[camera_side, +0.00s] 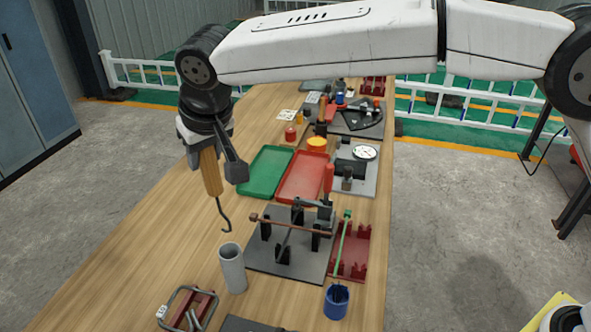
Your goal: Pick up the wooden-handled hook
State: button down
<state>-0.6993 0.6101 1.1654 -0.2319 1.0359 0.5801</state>
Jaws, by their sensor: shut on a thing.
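The wooden-handled hook (211,173) hangs upright from my gripper (207,146), its wooden handle at the top and its thin dark metal hook pointing down. My gripper is shut on the top of the handle. The hook's curved end is in the air, just above and beside the rim of a grey cylinder (232,268). From this view I cannot tell how far apart they are in depth.
A dark plate with black stands and crossed rods (290,240) is right of the hook. Green (265,171) and red (303,177) trays lie behind it. A blue cup (336,302) and a red rack (352,250) stand at right.

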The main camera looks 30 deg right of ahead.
jog(key=shift+r, duration=0.75)
dwell(0.3)
jog(key=shift+s+d+f, duration=0.1)
jog(key=shift+s+d, duration=0.3)
jog(key=shift+d, duration=0.35)
jog(key=s+d+f+g, duration=0.3)
jog(key=s+d, duration=0.7)
jog(key=d, duration=0.2)
jog(key=shift+s+d+f+h, duration=0.15)
jog(key=shift+d+f+h, duration=0.05)
jog(key=shift+d+h, duration=0.2)
jog(key=shift+f, duration=0.15)
notch_tip(320, 180, down, 6)
jog(key=shift+f, duration=0.25)
dwell(0.8)
